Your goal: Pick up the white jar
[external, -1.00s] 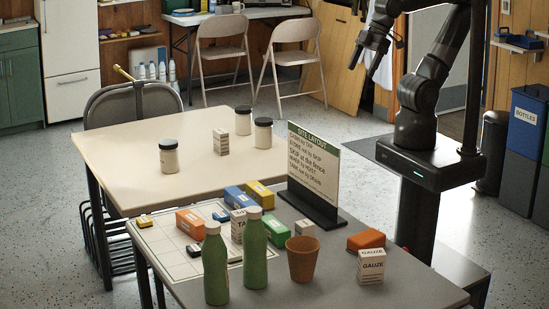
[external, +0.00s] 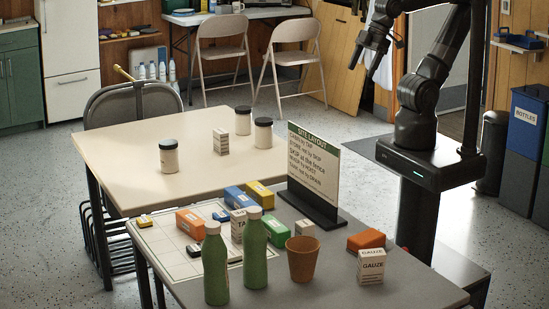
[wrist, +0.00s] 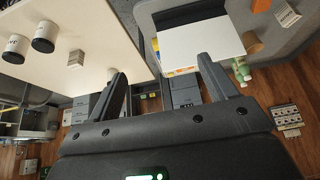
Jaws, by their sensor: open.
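Three white jars with black lids stand upright on the beige table: a near-left jar (external: 169,156), a back jar (external: 243,121) and a right jar (external: 263,133). Two of them show at the upper left of the wrist view, one at the edge (wrist: 16,48) and one beside it (wrist: 45,37). I cannot tell which one the task means. My gripper (external: 362,70) is raised, to the right of the beige table and well apart from the jars. In the wrist view its two fingers (wrist: 162,70) are spread with nothing between them.
A small white box (external: 221,141) stands among the jars. The grey table (external: 420,287) in front holds green bottles (external: 255,252), a brown cup (external: 302,262), a gauze box (external: 371,267), coloured boxes and an upright sign (external: 313,168). Much of the beige table (external: 120,145) is clear.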

